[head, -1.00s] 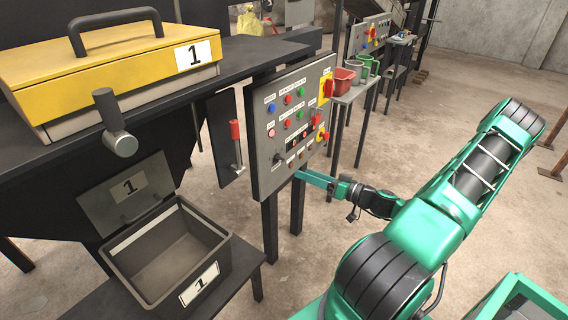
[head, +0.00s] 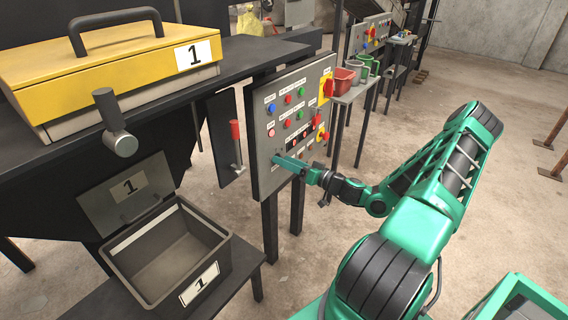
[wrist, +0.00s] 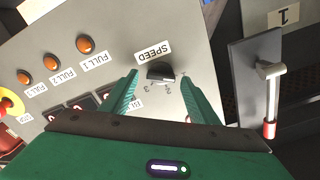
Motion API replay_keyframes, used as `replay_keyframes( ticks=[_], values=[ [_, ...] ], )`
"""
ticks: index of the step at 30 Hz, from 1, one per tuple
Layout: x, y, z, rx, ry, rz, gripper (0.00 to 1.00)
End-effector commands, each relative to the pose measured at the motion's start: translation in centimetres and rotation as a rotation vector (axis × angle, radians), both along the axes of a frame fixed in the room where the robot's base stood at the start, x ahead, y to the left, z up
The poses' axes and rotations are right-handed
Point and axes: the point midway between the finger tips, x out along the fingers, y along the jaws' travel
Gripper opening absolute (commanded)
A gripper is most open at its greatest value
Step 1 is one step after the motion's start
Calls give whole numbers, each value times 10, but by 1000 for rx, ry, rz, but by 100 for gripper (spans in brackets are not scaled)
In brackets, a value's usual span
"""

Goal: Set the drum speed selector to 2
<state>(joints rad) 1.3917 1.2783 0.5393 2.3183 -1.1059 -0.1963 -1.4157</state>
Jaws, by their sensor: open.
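The grey control panel (head: 262,135) stands in the middle of the head view. Its drum speed selector (wrist: 160,72) is a black knob beside a white SPEED label (wrist: 153,51), with small numbers on its far side from the label. I cannot tell which number it points to. My gripper (wrist: 160,78) is open, with its green fingertips on either side of the knob in the wrist view. I cannot tell whether they touch it. In the head view my gripper (head: 277,159) is at the panel's lower left and hides the selector.
A lever with a red handle (head: 235,131) is left of the panel; it also shows in the wrist view (wrist: 269,130). Orange FULL lamps (wrist: 84,44) and a red and yellow stop button (wrist: 8,105) are on the panel. An open grey bin (head: 165,250) stands below left.

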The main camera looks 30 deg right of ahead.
Motion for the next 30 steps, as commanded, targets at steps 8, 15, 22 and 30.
replay_keyframes(
  ticks=[8, 15, 22, 30],
  values=[
    [2, 1, 0, 0, 0, 0, 55],
    [2, 1, 0, 0, 0, 0, 13],
    [2, 2, 0, 13, 6, 2, 14],
    [2, 1, -1, 122, 46, 2, 14]
  ],
)
